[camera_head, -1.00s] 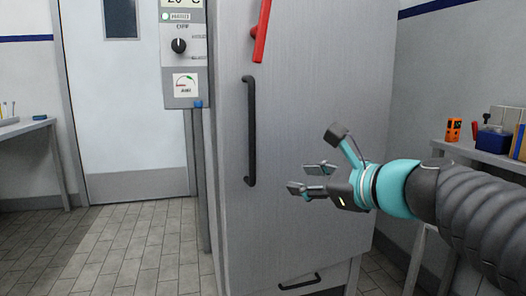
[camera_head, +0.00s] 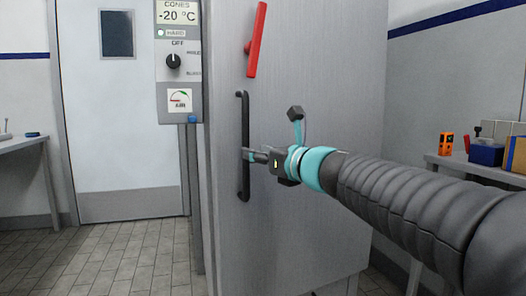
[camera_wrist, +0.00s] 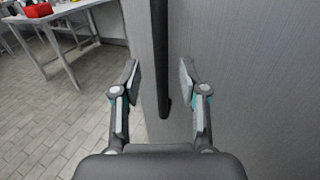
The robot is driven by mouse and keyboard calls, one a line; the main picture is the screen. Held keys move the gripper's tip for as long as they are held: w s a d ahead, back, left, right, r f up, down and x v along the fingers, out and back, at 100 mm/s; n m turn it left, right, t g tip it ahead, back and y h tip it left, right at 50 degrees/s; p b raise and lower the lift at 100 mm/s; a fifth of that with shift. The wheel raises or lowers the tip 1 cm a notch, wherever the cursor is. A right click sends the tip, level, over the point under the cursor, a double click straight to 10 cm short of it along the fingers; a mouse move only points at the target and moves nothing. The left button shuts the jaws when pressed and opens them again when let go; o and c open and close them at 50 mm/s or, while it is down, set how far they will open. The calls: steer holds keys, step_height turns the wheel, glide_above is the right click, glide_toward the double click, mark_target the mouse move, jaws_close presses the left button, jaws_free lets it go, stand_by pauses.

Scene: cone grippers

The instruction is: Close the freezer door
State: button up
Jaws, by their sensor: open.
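The freezer door (camera_head: 300,220) is a tall grey panel in the middle of the head view. A long black vertical handle (camera_head: 244,115) is fixed near its left edge. A red lever (camera_head: 257,40) sits higher up on the door. My gripper (camera_head: 250,156) is at the lower half of the black handle. In the wrist view the open fingers (camera_wrist: 161,85) stand on either side of the handle (camera_wrist: 161,50), with a gap to each finger. Whether the door stands ajar cannot be told from these frames.
A control box (camera_head: 178,60) showing -20 °C is mounted left of the freezer. A white door (camera_head: 120,130) stands behind. A left table (camera_head: 22,142) and a right bench (camera_head: 470,168) with small items flank the freezer. Tiled floor on the left is clear.

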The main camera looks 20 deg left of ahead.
steer(key=shift+x, duration=1.9)
steer(key=shift+c, duration=0.2)
jaws_close()
